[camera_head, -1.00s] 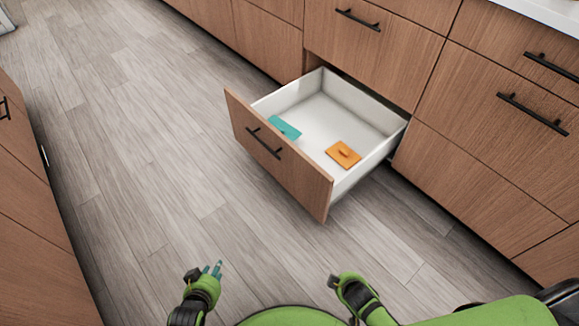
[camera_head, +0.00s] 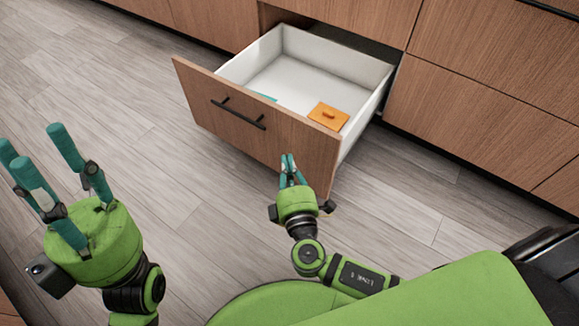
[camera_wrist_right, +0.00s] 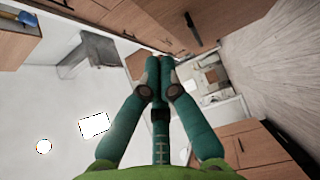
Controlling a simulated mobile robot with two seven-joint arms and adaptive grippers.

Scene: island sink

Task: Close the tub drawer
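The tub drawer (camera_head: 282,143) is pulled out from the lower cabinets, with a wood front, a black bar handle (camera_head: 238,113) and a white inside. An orange lid-like piece (camera_head: 328,116) lies in it at the right. A teal piece (camera_head: 263,97) is mostly hidden behind the front. My right gripper (camera_head: 289,165) is before the right part of the drawer front in the head view; I cannot tell whether it touches. Its fingers are together and empty, as the right wrist view also shows (camera_wrist_right: 158,65). My left gripper (camera_head: 38,148) is open and empty at the left, away from the drawer.
Closed wood cabinet fronts (camera_head: 480,110) stand to the right of the drawer and behind it. The grey plank floor (camera_head: 110,110) is clear to the left of the drawer and in front of it. My green base is at the bottom.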

